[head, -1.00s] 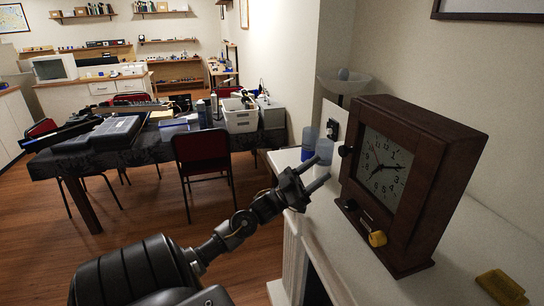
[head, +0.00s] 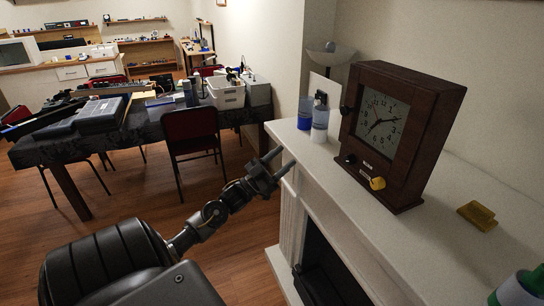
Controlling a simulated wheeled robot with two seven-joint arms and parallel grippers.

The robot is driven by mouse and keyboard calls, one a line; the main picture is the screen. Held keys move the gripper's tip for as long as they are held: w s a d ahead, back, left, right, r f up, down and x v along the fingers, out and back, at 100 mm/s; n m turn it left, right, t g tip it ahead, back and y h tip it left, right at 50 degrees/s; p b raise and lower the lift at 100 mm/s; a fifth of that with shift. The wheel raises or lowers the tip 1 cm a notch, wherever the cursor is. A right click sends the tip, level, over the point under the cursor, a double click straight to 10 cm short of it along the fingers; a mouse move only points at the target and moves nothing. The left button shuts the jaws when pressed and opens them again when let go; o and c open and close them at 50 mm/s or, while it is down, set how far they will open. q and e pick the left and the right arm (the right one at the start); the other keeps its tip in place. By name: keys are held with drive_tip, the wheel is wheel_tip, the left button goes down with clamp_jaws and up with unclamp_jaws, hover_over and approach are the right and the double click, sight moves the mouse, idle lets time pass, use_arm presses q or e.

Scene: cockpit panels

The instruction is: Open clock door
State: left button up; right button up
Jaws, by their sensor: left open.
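A dark brown wooden clock (head: 430,130) stands upright on the white mantel. Its front door (head: 378,124) carries the clock face and looks closed. A dark round knob (head: 345,110) sits at the door's left edge. Below the face are a second dark knob (head: 348,160) and a yellow knob (head: 377,183). My left gripper (head: 283,162) is open and empty. It is in front of the mantel's edge, left of and apart from the clock. My right gripper is not in view.
The white mantel (head: 440,235) runs along the right. Blue-tinted containers (head: 319,125) stand left of the clock. A yellow block (head: 478,215) lies right of it, and a green bottle (head: 518,290) is at the lower right. A red chair (head: 190,124) and cluttered table stand behind.

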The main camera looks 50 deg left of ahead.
use_arm(q)
drive_tip(key=shift+w+a+f+n+g+y, duration=0.2)
drive_tip(key=shift+f+y, duration=0.25)
drive_tip(key=shift+f, duration=0.4)
drive_tip(key=shift+w+a+f+n+g+y, duration=0.15)
drive_tip(key=shift+w+f+n+y, duration=0.25)
drive_tip(key=shift+f, duration=0.45)
drive_tip(key=shift+w+a+f+n+g+y, duration=0.1)
drive_tip(key=shift+a+f+n+y, duration=0.1)
drive_tip(key=shift+f+y, duration=0.5)
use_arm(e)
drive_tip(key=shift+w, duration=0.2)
use_arm(q)
drive_tip(key=shift+f, duration=0.15)
